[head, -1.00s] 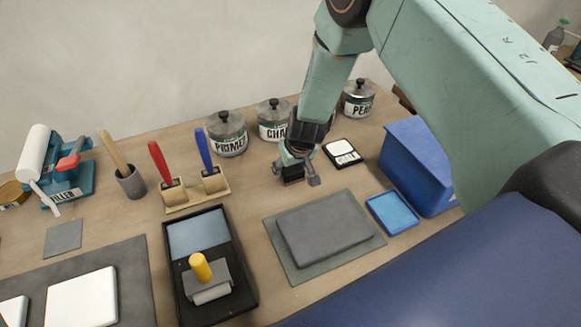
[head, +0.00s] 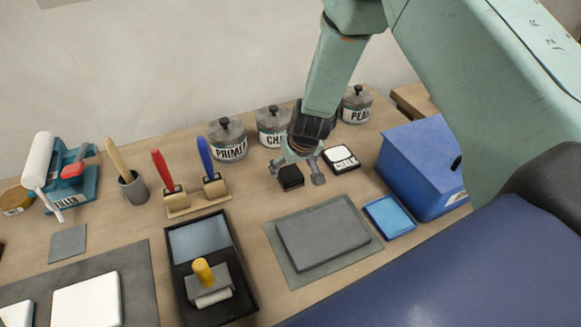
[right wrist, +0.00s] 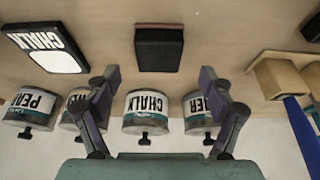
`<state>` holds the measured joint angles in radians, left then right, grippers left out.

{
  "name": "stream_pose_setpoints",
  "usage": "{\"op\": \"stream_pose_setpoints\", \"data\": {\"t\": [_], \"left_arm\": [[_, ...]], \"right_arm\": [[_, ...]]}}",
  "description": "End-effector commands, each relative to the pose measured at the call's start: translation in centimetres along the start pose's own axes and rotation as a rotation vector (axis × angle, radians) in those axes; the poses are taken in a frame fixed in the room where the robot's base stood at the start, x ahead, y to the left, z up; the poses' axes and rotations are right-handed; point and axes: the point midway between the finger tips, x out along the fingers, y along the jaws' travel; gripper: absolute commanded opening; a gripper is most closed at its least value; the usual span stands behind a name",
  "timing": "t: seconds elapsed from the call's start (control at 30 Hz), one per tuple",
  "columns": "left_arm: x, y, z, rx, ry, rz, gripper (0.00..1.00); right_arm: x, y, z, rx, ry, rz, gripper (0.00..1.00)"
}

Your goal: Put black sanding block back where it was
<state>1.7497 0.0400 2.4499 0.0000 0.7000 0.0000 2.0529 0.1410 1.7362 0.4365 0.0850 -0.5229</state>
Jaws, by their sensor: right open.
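The black sanding block (head: 291,178) rests on the wooden table in front of the CHALK jar (head: 272,126). In the right wrist view the block (right wrist: 159,50) lies dark with a thin reddish edge, centred between my fingers and beyond their tips. My right gripper (head: 302,167) is open and empty, close behind and above the block. In the wrist view its two fingers (right wrist: 160,90) are spread wide with nothing between them. My left gripper is not in view.
A CHALK-labelled black-and-white pad (head: 341,158) lies right of my gripper. PRIMER (head: 228,139) and PEARL (head: 356,105) jars stand at the back. A grey slab (head: 323,238) and blue box (head: 424,165) are nearer and right.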

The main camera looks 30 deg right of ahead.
Motion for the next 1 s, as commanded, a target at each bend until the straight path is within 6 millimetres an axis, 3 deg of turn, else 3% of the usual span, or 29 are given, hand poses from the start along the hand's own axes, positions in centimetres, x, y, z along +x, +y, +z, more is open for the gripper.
{"op": "stream_pose_setpoints", "data": {"t": [0.03,0.2,0.4,1.0], "left_arm": [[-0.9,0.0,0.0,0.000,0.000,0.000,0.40],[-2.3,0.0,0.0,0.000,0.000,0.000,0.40],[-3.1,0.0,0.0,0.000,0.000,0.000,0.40],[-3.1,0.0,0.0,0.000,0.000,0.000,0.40]], "right_arm": [[-1.6,0.0,-0.2,0.002,0.000,-0.001,0.82],[-4.7,0.0,-0.2,0.002,0.001,0.000,0.82],[-6.7,0.0,-0.1,0.002,0.000,0.000,0.82],[-6.9,0.0,0.0,0.001,0.000,0.000,0.82]]}}
